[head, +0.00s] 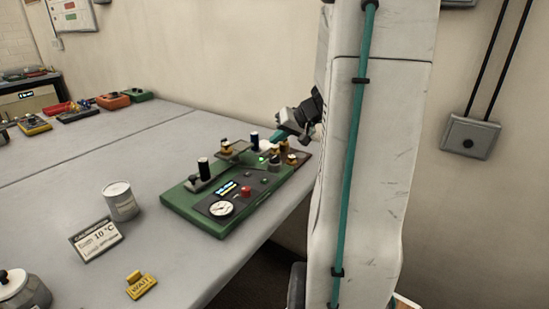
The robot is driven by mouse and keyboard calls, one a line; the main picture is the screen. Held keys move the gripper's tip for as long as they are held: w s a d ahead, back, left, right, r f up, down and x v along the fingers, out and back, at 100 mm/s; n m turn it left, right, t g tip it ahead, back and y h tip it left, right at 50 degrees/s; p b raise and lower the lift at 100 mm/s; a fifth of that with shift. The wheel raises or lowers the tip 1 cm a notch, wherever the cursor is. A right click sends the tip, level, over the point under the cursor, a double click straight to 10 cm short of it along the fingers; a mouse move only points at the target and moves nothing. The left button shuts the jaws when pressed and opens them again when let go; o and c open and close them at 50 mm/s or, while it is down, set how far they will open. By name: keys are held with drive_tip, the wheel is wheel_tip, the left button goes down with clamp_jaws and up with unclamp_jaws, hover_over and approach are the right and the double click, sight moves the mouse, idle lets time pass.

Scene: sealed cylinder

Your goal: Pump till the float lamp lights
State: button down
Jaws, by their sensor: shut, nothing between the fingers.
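A green pump board (185,205) lies on the grey table in the head view. It carries a round white gauge (221,209), a small blue-lit display (227,187), a red button (246,191) and black upright handles (204,168) and (254,141). A small green light (263,159) shows near the far end; I cannot tell whether it is the float lamp. Brass fittings (291,158) stand at the right end. My gripper (278,137) is shut and empty, its teal fingertips near the far black handle. I cannot tell whether they touch anything.
A metal pot (22,291) is at the lower left. Several coloured devices sit farther back. My own white arm blocks the right.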

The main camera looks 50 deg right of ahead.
drive_tip(key=shift+r, duration=1.05)
idle(0.7)
drive_tip(key=shift+s+a+f+m, duration=0.1)
drive_tip(key=shift+s+a+m, duration=0.1)
drive_tip(key=shift+m, duration=0.2)
drive_tip(key=s+a+r+n+g, duration=0.1)
drive_tip(key=s+a+n+g, duration=0.1)
drive_tip(key=s+a, duration=0.4)
drive_tip(key=s+a+r+n+g+h, duration=0.1)
drive_tip(key=s+a+n+g, duration=0.2)
drive_tip(key=a, duration=1.4)
drive_tip(key=s+a+r+n+g, duration=0.1)
drive_tip(key=s+a+n+g, duration=0.1)
drive_tip(key=s+a, duration=0.7)
drive_tip(key=shift+a+n+g+h, duration=0.3)
drive_tip(key=shift+a+n, duration=0.1)
drive_tip(key=shift+a, duration=0.75)
